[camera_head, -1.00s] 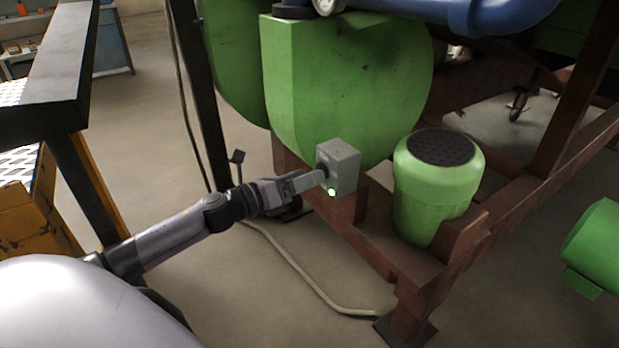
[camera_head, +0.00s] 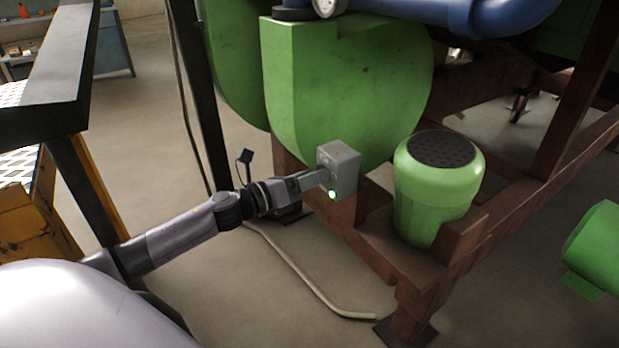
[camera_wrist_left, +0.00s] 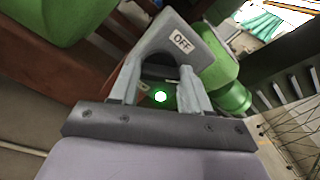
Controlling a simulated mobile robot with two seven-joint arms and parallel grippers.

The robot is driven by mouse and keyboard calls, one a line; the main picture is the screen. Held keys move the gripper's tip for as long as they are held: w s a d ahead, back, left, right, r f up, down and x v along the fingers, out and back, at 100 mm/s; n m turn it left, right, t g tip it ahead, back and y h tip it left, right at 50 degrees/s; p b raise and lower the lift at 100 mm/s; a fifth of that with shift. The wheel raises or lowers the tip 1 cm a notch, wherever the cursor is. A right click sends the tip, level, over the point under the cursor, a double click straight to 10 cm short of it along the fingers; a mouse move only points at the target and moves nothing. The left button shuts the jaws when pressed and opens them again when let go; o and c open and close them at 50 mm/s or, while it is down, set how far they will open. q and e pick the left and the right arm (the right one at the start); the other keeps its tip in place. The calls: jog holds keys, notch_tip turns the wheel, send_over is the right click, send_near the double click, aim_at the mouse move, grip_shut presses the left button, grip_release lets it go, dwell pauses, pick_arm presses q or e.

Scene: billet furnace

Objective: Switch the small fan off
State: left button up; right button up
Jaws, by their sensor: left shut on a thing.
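A small grey switch box (camera_head: 340,168) is fixed to the rust-red frame in front of the green fan housing (camera_head: 348,90). A green lamp (camera_head: 332,194) glows on the box's face; it also shows in the left wrist view (camera_wrist_left: 160,97). There, an OFF label (camera_wrist_left: 182,42) is on the grey box (camera_wrist_left: 205,50). My left gripper (camera_head: 322,178) is at the box's face, shut on the switch knob, which its fingers mostly hide. In the left wrist view the fingers (camera_wrist_left: 158,85) reach to either side of the knob's place. My right gripper is not in view.
A green motor (camera_head: 437,190) with a dark grille top stands on the frame (camera_head: 400,255) right of the box. A dark post (camera_head: 205,110) stands behind my left arm. A pale hose (camera_head: 300,275) lies on the open floor below.

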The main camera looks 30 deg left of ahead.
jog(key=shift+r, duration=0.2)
pick_arm(q)
jog(key=n+p, duration=0.8)
jog(key=n, duration=0.3)
jog(key=shift+n, duration=0.3)
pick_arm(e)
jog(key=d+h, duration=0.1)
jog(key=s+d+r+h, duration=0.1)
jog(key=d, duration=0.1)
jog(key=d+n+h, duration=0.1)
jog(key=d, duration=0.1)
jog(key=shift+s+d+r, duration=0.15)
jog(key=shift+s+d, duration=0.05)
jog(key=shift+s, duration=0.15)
pick_arm(q)
jog(key=shift+n, duration=0.3)
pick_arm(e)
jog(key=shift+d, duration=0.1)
pick_arm(q)
jog(key=o, duration=1.1)
jog(key=shift+c, duration=0.2)
jog(key=shift+s, duration=0.1)
